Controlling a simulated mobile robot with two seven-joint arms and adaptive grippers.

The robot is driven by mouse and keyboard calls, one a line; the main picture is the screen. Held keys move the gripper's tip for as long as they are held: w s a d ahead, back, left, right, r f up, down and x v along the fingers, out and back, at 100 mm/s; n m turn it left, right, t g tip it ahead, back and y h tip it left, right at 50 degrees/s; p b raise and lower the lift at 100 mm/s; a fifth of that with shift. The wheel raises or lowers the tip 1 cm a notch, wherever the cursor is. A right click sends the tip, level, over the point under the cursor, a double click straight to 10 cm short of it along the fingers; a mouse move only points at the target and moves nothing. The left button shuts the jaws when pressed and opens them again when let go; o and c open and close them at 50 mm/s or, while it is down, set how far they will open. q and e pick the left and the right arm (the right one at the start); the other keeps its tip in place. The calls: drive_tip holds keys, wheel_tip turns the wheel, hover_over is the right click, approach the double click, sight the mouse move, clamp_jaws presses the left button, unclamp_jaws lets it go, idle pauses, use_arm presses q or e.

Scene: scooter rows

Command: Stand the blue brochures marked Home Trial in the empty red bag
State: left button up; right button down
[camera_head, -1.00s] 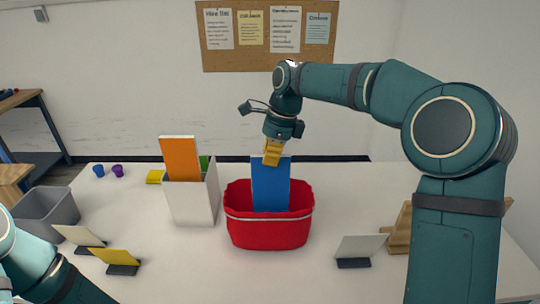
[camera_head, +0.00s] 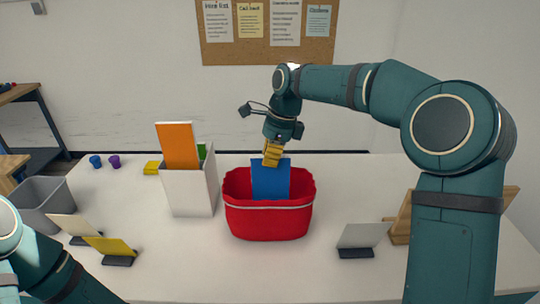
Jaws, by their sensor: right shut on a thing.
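A blue brochure (camera_head: 270,181) stands upright with its lower part inside the red bag (camera_head: 267,223). The bag's front wall hides its lower end, and any print on it is too small to read. My right gripper (camera_head: 272,156) is shut on the brochure's top edge, above the bag. I cannot see whether anything else lies in the bag. A white holder (camera_head: 192,194) left of the bag has an orange brochure (camera_head: 178,146) and a green one (camera_head: 202,151) standing in it. My left arm shows at the lower left, but its gripper is out of view.
A grey bin (camera_head: 43,203) stands at the table's left edge. Small cards on dark stands, one yellow (camera_head: 110,246) and one white (camera_head: 361,236), flank the front. Purple (camera_head: 114,161) and blue (camera_head: 95,162) items sit at the back left. The table is clear in front of the bag.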

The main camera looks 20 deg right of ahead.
drive_tip(key=c, duration=1.1)
unclamp_jaws()
drive_tip(key=shift+o, duration=0.2)
drive_tip(key=shift+r, duration=0.1)
drive_tip(key=v, duration=1.2)
